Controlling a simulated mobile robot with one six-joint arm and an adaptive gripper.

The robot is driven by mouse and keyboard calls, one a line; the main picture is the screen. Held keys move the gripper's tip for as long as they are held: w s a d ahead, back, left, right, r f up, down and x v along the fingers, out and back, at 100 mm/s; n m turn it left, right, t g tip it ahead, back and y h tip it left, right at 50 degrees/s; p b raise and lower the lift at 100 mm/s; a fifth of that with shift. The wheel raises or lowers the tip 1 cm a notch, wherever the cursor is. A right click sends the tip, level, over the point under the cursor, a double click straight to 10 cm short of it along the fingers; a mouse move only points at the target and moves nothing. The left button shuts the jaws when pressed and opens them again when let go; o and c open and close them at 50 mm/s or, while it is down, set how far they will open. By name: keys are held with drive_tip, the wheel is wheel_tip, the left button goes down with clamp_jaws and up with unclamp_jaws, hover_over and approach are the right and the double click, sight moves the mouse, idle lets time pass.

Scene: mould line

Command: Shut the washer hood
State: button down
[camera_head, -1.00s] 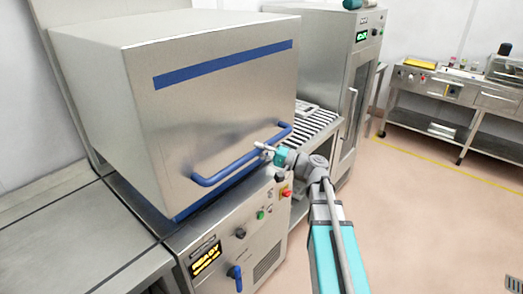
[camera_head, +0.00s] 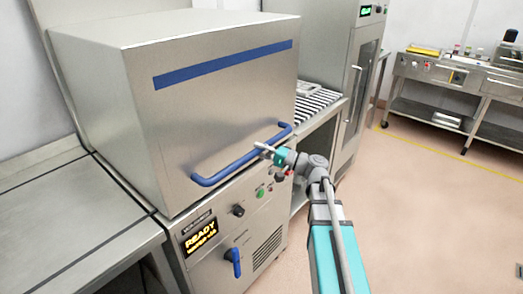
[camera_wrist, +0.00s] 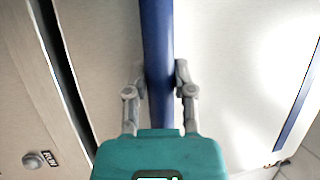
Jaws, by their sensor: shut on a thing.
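The washer hood (camera_head: 215,115) is a large steel box with a blue stripe on its front. In the head view its lower edge sits at the top of the washer's front panel (camera_head: 262,228). The wrist view shows a dark narrow line (camera_wrist: 65,75) between hood and panel; I cannot tell whether it is a gap or a seal. The blue handle bar (camera_head: 235,163) runs along the hood's lower front. My gripper (camera_head: 265,150) is at the bar's right part. In the wrist view my gripper (camera_wrist: 160,85) has its fingers on both sides of the handle (camera_wrist: 157,40), shut on it.
The panel has knobs, a green button (camera_head: 261,193) and a lit display (camera_head: 201,239) reading READY. A steel side table (camera_head: 70,225) stands left. A roller table (camera_head: 315,105) and a tall cabinet (camera_head: 335,60) stand right. The floor (camera_head: 430,210) at right is open.

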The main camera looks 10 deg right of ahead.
drive_tip(key=shift+s+a+f+b, duration=0.1)
drive_tip(key=shift+f+b, duration=0.2)
drive_tip(key=shift+f, duration=0.2)
drive_tip(key=c, duration=0.5)
unclamp_jaws()
drive_tip(key=shift+f, duration=0.15)
drive_tip(key=shift+c, duration=0.2)
drive_tip(key=shift+o, duration=0.5)
